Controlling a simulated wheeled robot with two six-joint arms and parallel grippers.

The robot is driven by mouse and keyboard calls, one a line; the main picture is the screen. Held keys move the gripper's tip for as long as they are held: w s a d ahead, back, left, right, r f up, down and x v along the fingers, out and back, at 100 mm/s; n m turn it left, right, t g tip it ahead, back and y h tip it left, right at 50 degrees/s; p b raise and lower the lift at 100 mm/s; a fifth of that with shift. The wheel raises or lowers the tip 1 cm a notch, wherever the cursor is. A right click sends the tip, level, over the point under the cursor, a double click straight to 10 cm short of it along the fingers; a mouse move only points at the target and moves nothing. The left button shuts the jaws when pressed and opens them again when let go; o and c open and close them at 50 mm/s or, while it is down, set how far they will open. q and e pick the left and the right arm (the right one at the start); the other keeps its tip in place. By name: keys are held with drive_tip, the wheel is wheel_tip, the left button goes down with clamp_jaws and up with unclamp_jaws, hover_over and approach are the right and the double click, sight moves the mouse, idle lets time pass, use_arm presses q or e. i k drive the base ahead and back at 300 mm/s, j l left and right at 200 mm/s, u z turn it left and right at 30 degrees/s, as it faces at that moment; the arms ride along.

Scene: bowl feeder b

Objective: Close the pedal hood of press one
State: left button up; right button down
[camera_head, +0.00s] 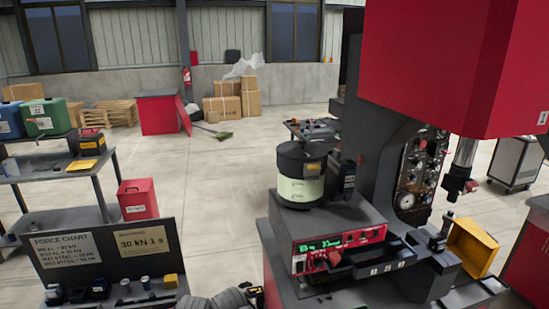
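Press one shows at the right as a large red head (440,60) with a "1" label, on a dark frame (377,130) with a gauge and knobs on its side. A metal ram (463,160) hangs below the head. I cannot make out a pedal or its hood for certain. A yellow open box-like part (472,247) sits tilted to the right of the press's lower tooling; I cannot tell whether it is the hood.
A bowl feeder (300,174) stands on a red-fronted control unit (340,249) with a lit display. A dark bench with a force chart board (66,255) is at the lower left. A red bin (138,199) stands behind it. The floor (215,200) between is clear.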

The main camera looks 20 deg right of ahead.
sight(478, 249)
drive_tip(key=k+l, duration=0.1)
drive_tip(key=l, duration=2.7)
drive_tip(key=k+l, duration=0.1)
drive_tip(key=l, duration=0.6)
drive_tip(key=k+l, duration=0.1)
drive_tip(key=l, duration=0.65)
drive_tip(key=k+l, duration=0.1)
drive_tip(key=l, duration=0.6)
drive_tip(key=k+l, duration=0.1)
drive_tip(key=l, duration=0.65)
